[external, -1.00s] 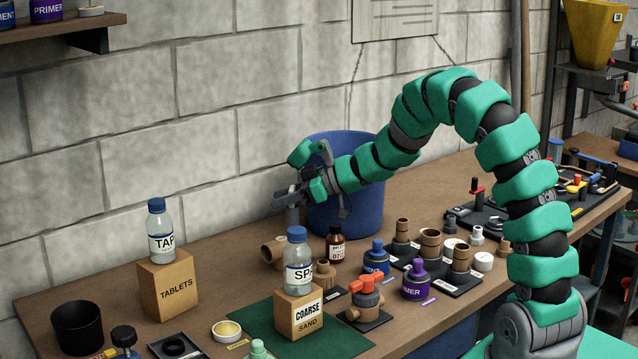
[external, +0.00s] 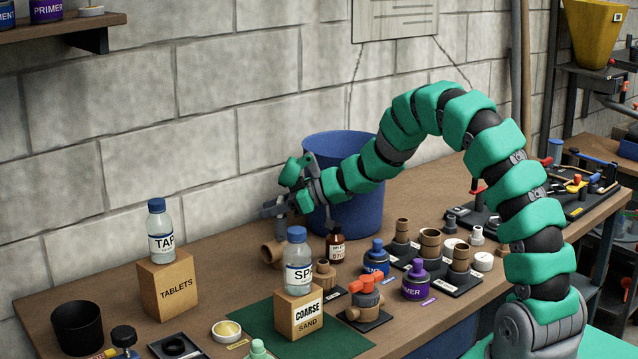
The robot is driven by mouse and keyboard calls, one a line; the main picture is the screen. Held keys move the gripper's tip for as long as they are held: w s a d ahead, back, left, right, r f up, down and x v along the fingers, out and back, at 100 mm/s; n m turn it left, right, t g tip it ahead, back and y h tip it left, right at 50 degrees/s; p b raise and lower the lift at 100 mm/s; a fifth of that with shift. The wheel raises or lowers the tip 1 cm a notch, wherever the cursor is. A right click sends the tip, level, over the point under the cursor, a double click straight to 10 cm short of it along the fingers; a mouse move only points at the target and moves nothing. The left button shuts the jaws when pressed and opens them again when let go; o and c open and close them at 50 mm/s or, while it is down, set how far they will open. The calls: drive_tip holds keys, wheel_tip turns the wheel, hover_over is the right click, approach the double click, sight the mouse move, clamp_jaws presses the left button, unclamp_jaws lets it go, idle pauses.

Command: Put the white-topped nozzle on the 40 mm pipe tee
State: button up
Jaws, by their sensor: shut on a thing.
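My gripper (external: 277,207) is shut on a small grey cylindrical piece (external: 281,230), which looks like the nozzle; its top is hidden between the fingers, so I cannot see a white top. The piece hangs upright from the fingers. Directly below it is a brown pipe tee (external: 271,254) on the bench, its open end facing left. I cannot tell whether the piece touches the tee. A second brown fitting (external: 326,276) stands behind the sand box. No size label is readable on either.
A blue bucket (external: 355,215) stands right behind my wrist. A brown bottle (external: 335,245) and a clear bottle (external: 297,262) on a coarse sand box (external: 299,314) are close by at right and in front. The bench (external: 223,287) left of the tee is clear.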

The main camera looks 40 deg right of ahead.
drive_tip(key=o, duration=1)
drive_tip(key=v, duration=1.2)
